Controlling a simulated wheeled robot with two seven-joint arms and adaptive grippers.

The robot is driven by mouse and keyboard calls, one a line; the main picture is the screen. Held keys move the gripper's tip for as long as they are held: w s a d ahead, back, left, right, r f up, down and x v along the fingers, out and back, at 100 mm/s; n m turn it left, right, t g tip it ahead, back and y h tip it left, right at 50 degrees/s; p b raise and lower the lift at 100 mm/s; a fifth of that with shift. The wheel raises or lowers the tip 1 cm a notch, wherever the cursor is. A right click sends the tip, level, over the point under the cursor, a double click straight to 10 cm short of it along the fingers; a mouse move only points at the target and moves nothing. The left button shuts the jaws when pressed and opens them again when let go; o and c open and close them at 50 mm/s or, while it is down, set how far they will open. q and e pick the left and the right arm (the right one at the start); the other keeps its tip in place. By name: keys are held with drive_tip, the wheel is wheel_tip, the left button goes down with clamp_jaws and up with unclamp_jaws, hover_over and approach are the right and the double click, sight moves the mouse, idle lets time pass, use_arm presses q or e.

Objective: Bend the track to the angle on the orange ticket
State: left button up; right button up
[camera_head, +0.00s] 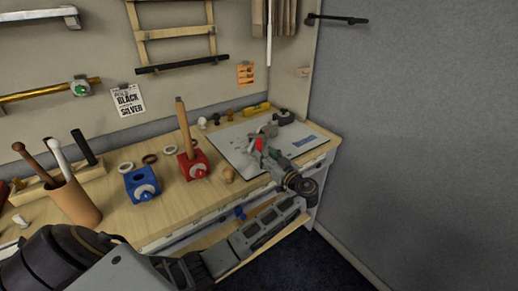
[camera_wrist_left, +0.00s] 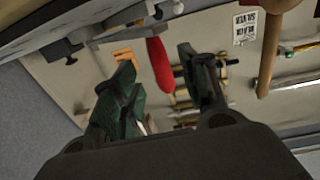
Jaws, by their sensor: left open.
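The orange ticket (camera_head: 246,74) hangs on the back wall; its marks are too small to read. It also shows in the left wrist view (camera_wrist_left: 124,57). A pale board (camera_head: 232,142) lies on the right end of the table. My left gripper (camera_head: 264,150) is over this board, its jaws open. In the left wrist view a red handle-like piece (camera_wrist_left: 160,66) shows between the open green fingers, apart from both; it appears to belong to the track, which my gripper mostly hides. The track's angle cannot be told. My right gripper is out of view.
A red block (camera_head: 193,165) with a wooden stick and a blue block (camera_head: 141,184) stand left of the board. A wooden knob (camera_head: 228,173) is near the front edge. A yellow level (camera_head: 256,108) lies behind. A brown cup (camera_head: 75,203) holds tools. A grey wall bounds the right.

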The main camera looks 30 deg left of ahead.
sight(260, 150)
use_arm(q)
drive_tip(key=x, duration=0.3)
drive_tip(key=shift+a+r, duration=0.1)
drive_tip(key=shift+a, duration=0.15)
drive_tip(key=shift+w+a+p, duration=0.3)
drive_tip(key=shift+w+a, duration=0.05)
drive_tip(key=shift+a, duration=0.25)
drive_tip(key=shift+w+a, duration=0.15)
drive_tip(key=shift+a, duration=0.15)
drive_tip(key=shift+c, duration=0.5)
drive_tip(key=c, duration=0.7)
clamp_jaws()
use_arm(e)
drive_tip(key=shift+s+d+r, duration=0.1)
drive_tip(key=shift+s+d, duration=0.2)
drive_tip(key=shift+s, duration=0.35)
